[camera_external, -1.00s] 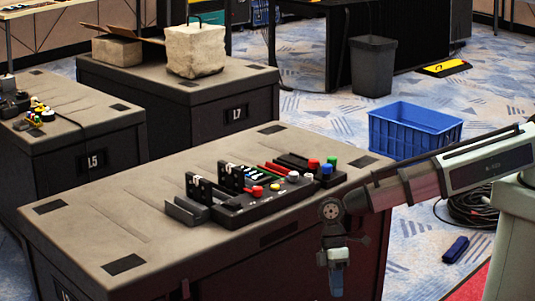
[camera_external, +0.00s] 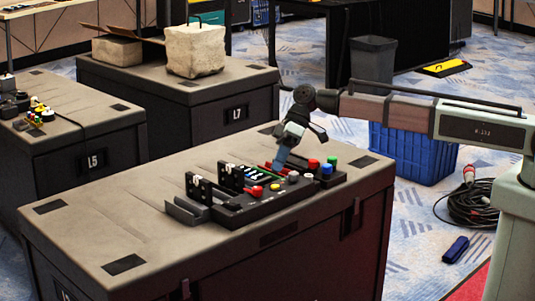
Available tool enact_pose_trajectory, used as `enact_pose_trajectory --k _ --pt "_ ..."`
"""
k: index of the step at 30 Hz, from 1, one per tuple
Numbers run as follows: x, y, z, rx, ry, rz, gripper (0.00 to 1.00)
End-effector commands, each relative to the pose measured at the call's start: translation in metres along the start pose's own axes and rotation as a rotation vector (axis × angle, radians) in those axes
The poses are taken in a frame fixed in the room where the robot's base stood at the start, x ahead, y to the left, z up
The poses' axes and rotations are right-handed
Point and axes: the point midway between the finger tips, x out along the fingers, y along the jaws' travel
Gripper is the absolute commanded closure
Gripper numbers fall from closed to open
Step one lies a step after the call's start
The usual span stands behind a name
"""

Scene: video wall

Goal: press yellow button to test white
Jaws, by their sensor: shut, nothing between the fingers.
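A black control panel (camera_external: 262,209) lies on the top of the front dark case. A small yellow button (camera_external: 275,187) sits on it between a red button (camera_external: 257,191) and a white button (camera_external: 293,176). My gripper (camera_external: 280,164) is shut and empty. It points down over the back part of the panel, above and slightly right of the yellow button in the picture. I cannot tell whether its tip touches anything. It partly hides the coloured strips behind the buttons.
More red (camera_external: 313,163), green (camera_external: 332,160) and blue (camera_external: 326,169) buttons stand close at the panel's right. Upright black holders (camera_external: 199,189) rise at its left. The left part of the case top (camera_external: 110,220) is clear. A blue crate (camera_external: 412,160) stands on the floor behind my arm.

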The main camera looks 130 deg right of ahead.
Motion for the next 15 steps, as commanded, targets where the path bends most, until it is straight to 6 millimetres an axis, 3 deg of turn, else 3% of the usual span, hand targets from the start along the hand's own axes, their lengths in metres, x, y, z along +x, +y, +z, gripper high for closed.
enact_pose_trajectory --k 3,6,15 --pt "-0.029 0.01 -0.014 -0.006 0.039 0.004 1.0" --pt "-0.044 0.015 -0.021 -0.009 0.06 0.005 1.0" --pt "-0.058 0.018 -0.026 -0.014 0.079 0.006 1.0"
